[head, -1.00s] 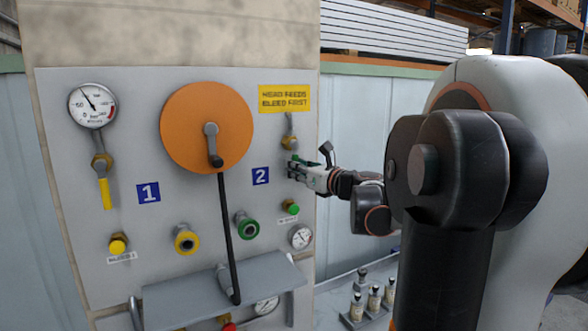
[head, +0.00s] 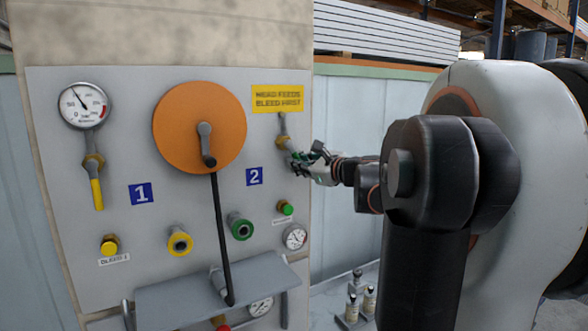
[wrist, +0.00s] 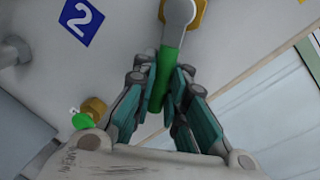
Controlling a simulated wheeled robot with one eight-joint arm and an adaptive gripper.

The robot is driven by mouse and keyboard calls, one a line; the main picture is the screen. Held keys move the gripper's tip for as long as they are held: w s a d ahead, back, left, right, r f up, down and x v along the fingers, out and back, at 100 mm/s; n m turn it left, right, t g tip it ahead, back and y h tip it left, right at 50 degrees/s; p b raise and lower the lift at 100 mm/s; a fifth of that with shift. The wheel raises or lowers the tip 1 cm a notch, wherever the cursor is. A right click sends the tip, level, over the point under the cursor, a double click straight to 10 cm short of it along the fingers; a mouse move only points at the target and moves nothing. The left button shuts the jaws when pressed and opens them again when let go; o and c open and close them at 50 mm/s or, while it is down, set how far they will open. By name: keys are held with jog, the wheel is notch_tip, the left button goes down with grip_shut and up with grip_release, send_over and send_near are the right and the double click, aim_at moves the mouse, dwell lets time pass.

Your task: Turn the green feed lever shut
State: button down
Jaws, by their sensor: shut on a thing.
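The green feed lever (wrist: 166,74) shows in the wrist view as a green grip on a grey arm, hanging from a brass valve (wrist: 200,10). My gripper (wrist: 164,84) is shut around the green grip, one finger on each side. In the head view my gripper (head: 302,162) is at the right edge of the panel, just below and right of the lever's brass valve (head: 283,142). My fingers hide most of the lever there. The blue "2" plate (head: 254,176) is left of my gripper.
A green bleed knob (head: 286,208) sits below my gripper. A shelf (head: 180,300) juts out lower down.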

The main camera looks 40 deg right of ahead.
jog(key=n, duration=0.1)
jog(key=d+r+n, duration=0.1)
jog(key=shift+s+d+n+g, duration=0.15)
jog(key=shift+d+n+g, duration=0.05)
jog(key=shift+n+g, duration=0.1)
jog(key=r+n, duration=0.1)
jog(key=d+r+n+h, duration=0.1)
jog(key=n, duration=0.1)
jog(key=r+n, duration=0.1)
jog(key=n, duration=0.1)
jog(key=shift+s+d+g+h, duration=0.2)
jog(key=shift+d+g+h, duration=0.1)
jog(key=shift+g, duration=0.1)
jog(key=shift+d+r+n+h, duration=0.1)
jog(key=shift+r+n+h, duration=0.1)
jog(key=shift+r+n, duration=0.4)
jog(key=shift+d+r+n+h, duration=0.1)
jog(key=shift+r+n+h, duration=0.15)
jog(key=shift+n, duration=0.55)
jog(key=c, duration=1.6)
grip_release()
jog(key=shift+s+a+r, duration=0.1)
